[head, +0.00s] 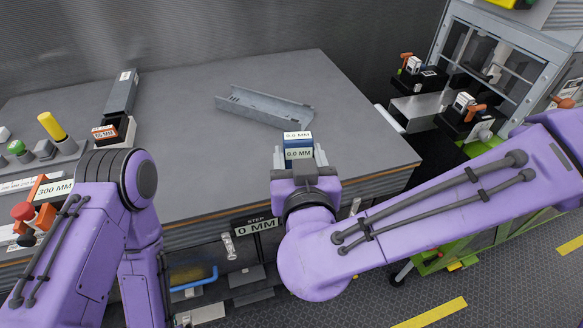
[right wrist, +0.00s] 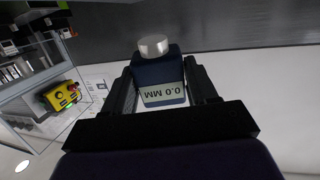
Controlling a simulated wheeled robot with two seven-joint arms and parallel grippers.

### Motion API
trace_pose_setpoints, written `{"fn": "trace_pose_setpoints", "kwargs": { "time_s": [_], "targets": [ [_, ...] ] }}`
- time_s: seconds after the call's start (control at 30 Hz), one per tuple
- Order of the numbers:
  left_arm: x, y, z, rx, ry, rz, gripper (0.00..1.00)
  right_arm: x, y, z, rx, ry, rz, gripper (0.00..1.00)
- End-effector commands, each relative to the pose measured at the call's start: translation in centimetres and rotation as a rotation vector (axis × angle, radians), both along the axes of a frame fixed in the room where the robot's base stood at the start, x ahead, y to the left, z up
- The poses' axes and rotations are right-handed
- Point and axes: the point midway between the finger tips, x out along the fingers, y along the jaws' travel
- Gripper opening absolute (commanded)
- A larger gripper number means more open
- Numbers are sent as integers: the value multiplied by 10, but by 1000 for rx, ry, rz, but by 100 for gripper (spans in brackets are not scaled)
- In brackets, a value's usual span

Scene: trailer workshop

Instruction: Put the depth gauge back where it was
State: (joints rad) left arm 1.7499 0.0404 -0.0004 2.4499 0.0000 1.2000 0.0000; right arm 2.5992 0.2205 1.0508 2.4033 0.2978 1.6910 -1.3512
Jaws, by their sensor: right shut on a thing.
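The depth gauge (head: 298,143) is a small dark blue block with white "0.0 MM" labels. My right gripper (head: 299,157) is shut on it, over the front part of the workbench. In the right wrist view the gauge (right wrist: 160,72) sits between the two fingers of my right gripper (right wrist: 163,88). Its "0.0 MM" label reads upside down there, and a round silver end shows at its far side. I cannot tell from these views whether it touches the bench. My left arm is at the lower left, but its gripper is not in view.
A grey metal channel (head: 264,106) lies on the workbench (head: 190,160) behind the gauge. A dark stand with an orange label (head: 104,132) and a yellow-handled tool (head: 52,126) are at the left. A glass-fronted cabinet (head: 500,62) stands at the right. The bench's middle is clear.

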Motion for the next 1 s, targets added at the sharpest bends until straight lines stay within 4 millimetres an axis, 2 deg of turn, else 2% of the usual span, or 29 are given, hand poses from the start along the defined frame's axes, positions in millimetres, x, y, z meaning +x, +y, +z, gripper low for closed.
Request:
{"fn": "trace_pose_setpoints", "kwargs": {
  "time_s": [0.1,0.17,0.23,0.33,0.53,0.6,0.8,0.87,1.0],
  "targets": [
    [0,0,5,0,0,0,100,-27,25,6,13,-115,146,16],
    [0,0,6,0,0,0,100,-35,32,6,26,-142,190,16],
    [0,0,7,-1,-1,0,100,-33,35,4,37,-156,214,16],
    [0,0,11,-1,-1,0,100,-12,31,-6,40,-155,215,16],
    [0,0,24,-1,-1,0,100,47,19,-30,41,-154,212,16],
    [0,0,25,0,0,0,100,62,16,-49,38,-151,215,16],
    [0,0,31,0,0,0,100,89,11,-82,39,-155,217,16],
    [0,0,32,0,0,0,100,93,10,-87,39,-156,217,16],
    [0,0,34,0,0,0,100,98,9,-111,38,-154,217,16]
  ]
}}
